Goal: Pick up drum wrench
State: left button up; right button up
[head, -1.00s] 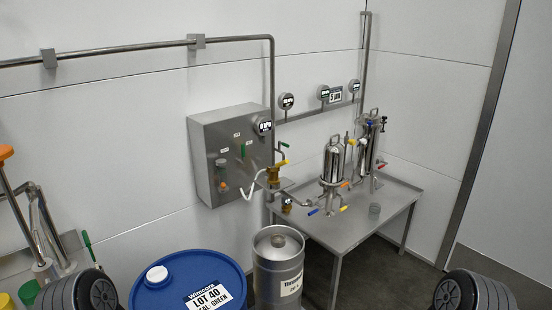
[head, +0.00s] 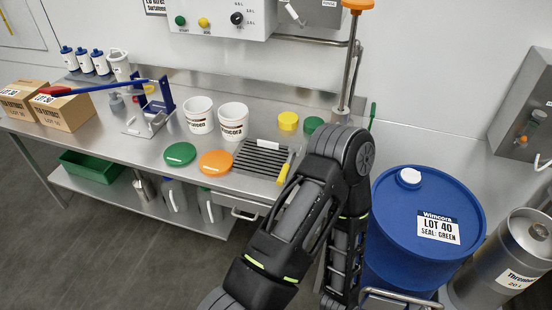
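No object in the head view can be named as the drum wrench with certainty. A tool with a yellow handle (head: 285,172) lies at the right end of the dark slotted grate on the steel bench. A thin green-handled item (head: 372,115) stands at the bench's right end, partly hidden behind my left arm. The blue drum (head: 400,235) stands right of my arm, with a white cap (head: 409,177) on its lid and a label reading LOT 40, SEAL: GREEN. My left arm crosses the lower middle of the view, but its gripper is not visible. My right gripper is out of view.
The steel bench (head: 140,152) carries white tubs (head: 233,121), a green lid (head: 180,154), an orange lid (head: 216,162), cardboard boxes (head: 65,110) and a blue press with a red-handled lever (head: 110,87). A steel keg (head: 500,260) stands right of the drum. Floor is clear at lower left.

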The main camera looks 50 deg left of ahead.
aim_at(294, 147)
jog(key=u, duration=1.65)
jog(key=i+z, duration=0.1)
jog(key=z, duration=0.25)
jog(key=i+j+z, duration=0.1)
jog(key=z, duration=0.3)
jog(key=i+j+z, duration=0.1)
jog(key=z, duration=0.25)
